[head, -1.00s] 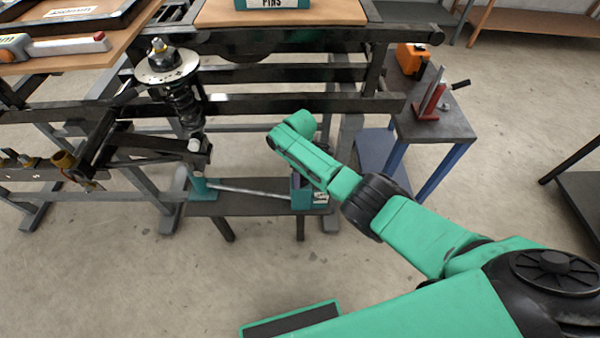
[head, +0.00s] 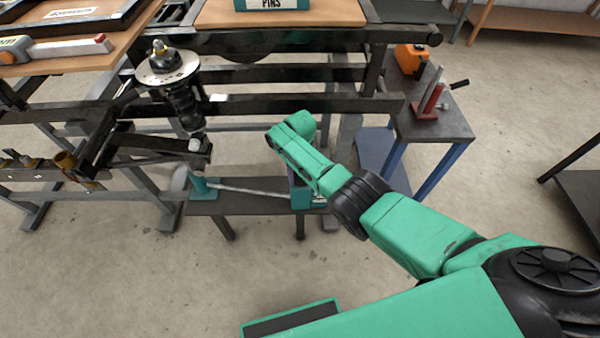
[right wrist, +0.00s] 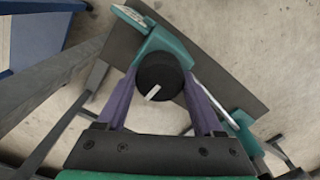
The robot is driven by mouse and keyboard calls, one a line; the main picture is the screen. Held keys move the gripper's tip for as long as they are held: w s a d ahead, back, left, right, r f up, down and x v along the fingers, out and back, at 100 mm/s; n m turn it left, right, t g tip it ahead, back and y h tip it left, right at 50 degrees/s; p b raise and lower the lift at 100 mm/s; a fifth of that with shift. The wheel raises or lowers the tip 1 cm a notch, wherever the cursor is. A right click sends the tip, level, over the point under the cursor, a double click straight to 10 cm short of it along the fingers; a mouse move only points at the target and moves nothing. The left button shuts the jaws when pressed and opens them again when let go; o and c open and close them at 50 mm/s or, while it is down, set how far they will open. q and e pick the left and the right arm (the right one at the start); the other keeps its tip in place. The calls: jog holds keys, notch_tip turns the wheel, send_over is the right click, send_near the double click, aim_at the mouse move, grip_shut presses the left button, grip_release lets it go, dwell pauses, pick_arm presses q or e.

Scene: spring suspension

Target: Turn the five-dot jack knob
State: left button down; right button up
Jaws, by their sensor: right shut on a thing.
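The teal jack (head: 204,187) sits on a low dark bench, with a grey rod running from its left post to a teal block (head: 318,201) at the right. My right gripper (right wrist: 161,88) is shut on this knob, one purple finger on each side. In the head view my right gripper (head: 297,182) is mostly hidden behind my teal wrist. I cannot make out any dots. My left gripper is not in view.
A spring strut (head: 180,85) stands in the dark frame above the jack's left end. A side table (head: 445,128) with a red vise (head: 430,102) and an orange item (head: 411,58) stands at the right.

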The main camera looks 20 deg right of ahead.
dwell(0.3)
jog(key=o, duration=1.4)
notch_tip(320, 180, up, 6)
jog(key=p, duration=0.3)
notch_tip(320, 180, up, 9)
jog(key=shift+f+p, duration=0.15)
jog(key=shift+p, duration=0.65)
